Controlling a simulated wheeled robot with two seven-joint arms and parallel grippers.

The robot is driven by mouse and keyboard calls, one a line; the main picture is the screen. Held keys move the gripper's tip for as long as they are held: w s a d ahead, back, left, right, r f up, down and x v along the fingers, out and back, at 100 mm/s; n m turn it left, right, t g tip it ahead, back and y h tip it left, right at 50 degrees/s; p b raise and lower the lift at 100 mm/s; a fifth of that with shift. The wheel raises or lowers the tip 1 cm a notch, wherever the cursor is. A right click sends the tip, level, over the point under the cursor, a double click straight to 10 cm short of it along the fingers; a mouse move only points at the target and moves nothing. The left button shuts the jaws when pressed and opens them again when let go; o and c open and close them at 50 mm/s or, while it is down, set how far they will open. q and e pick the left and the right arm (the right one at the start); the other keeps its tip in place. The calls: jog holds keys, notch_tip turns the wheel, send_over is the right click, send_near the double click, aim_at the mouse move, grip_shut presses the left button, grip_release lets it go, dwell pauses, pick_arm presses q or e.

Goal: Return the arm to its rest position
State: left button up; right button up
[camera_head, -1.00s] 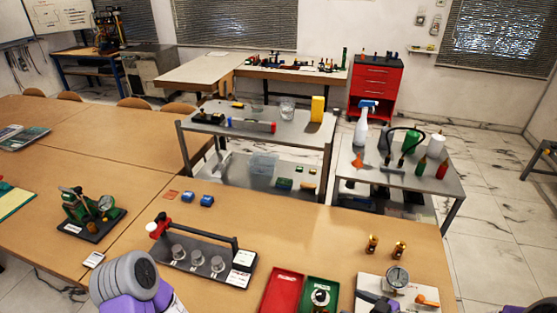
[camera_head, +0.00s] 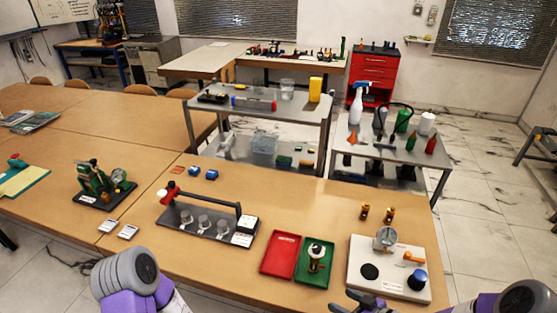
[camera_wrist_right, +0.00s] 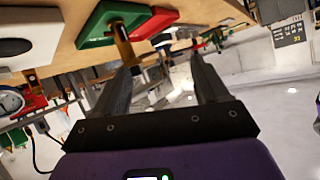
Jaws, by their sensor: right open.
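My right gripper (camera_head: 360,303) shows at the bottom edge of the head view, in front of the white gauge plate, with its purple arm at the lower right corner. In the right wrist view its two dark fingers (camera_wrist_right: 165,65) are apart with nothing held between them. The white gauge plate (camera_head: 355,250) carries a round gauge (camera_head: 386,237), a black disc, a blue knob (camera_head: 417,280) and an orange handle (camera_head: 413,257). A purple and grey part of my left arm shows at the lower left; its gripper is not visible.
A red tray (camera_head: 280,254) and a green tray (camera_head: 328,270) holding a part lie left of the gauge plate. Two brass fittings (camera_head: 377,213) stand behind it. A dark rack (camera_head: 208,222) with a red-ended bar stands further left. Bare tabletop lies behind the trays.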

jog(key=s+a+f+m+g+h+b, duration=0.1)
jog(key=s+a+f+m+g+b, duration=0.15)
jog(key=f, duration=0.45)
jog(key=s+a+f+m+g+h+b, duration=0.1)
jog(key=s+a+f+m+h+b, duration=0.2)
jog(key=f, duration=0.4)
jog(key=s+a+f+m+g+b, duration=0.2)
jog(key=s+a+f+m+g, duration=0.1)
jog(key=s+f, duration=0.5)
jog(key=shift+s+a+f+g+h, duration=0.35)
jog(key=shift+s+a+g, duration=0.25)
jog(key=shift+s+g, duration=0.45)
jog(key=shift+s+m, duration=0.1)
jog(key=shift+m, duration=0.15)
